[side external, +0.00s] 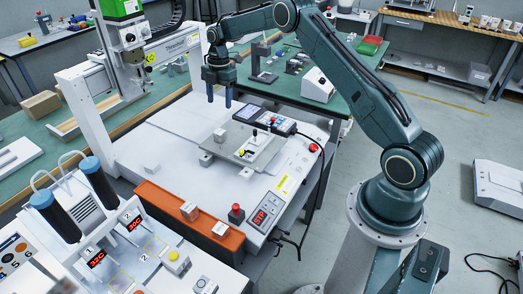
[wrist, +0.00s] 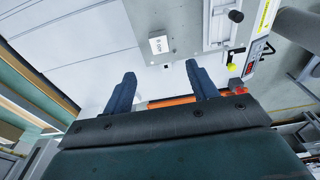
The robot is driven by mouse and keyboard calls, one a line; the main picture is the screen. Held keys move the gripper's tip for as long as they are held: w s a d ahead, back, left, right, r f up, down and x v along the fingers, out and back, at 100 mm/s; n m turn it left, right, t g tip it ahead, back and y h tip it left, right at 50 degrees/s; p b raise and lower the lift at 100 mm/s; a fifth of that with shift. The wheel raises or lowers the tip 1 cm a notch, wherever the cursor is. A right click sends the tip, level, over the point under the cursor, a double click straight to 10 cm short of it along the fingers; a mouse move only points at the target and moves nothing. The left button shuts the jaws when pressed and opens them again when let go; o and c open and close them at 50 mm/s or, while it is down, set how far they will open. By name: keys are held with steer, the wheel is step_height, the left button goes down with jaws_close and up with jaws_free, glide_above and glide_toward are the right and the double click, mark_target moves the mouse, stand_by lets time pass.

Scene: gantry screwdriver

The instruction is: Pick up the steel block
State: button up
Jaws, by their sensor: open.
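I cannot tell which matches. My gripper (side external: 219,98) is open and empty, pointing down well above the bed. Its two blue fingers (wrist: 160,87) stand apart in the wrist view, with the block beyond them.
The grey fixture plate (side external: 265,149) is on the bed's right. An orange rail (side external: 189,222) with two small blocks crosses the front. Two blue-capped black cylinders (side external: 95,180) stand at lower left. The gantry (side external: 125,45) is behind. The bed's left part is mostly clear.

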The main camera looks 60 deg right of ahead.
mark_target(219, 131)
steer(key=shift+a+f, duration=0.2)
steer(key=shift+f, duration=1.25)
steer(key=shift+a+f, duration=0.15)
steer(key=shift+f, duration=1.25)
steer(key=shift+a+f, duration=0.2)
steer(key=shift+f, duration=1.25)
steer(key=shift+a+f, duration=0.2)
steer(key=shift+f, duration=1.1)
steer(key=shift+a+f, duration=0.15)
steer(key=shift+f, duration=1.1)
steer(key=shift+w+r, duration=0.1)
jaws_close()
steer(key=shift+r, duration=0.1)
step_height(219, 131, up, 20)
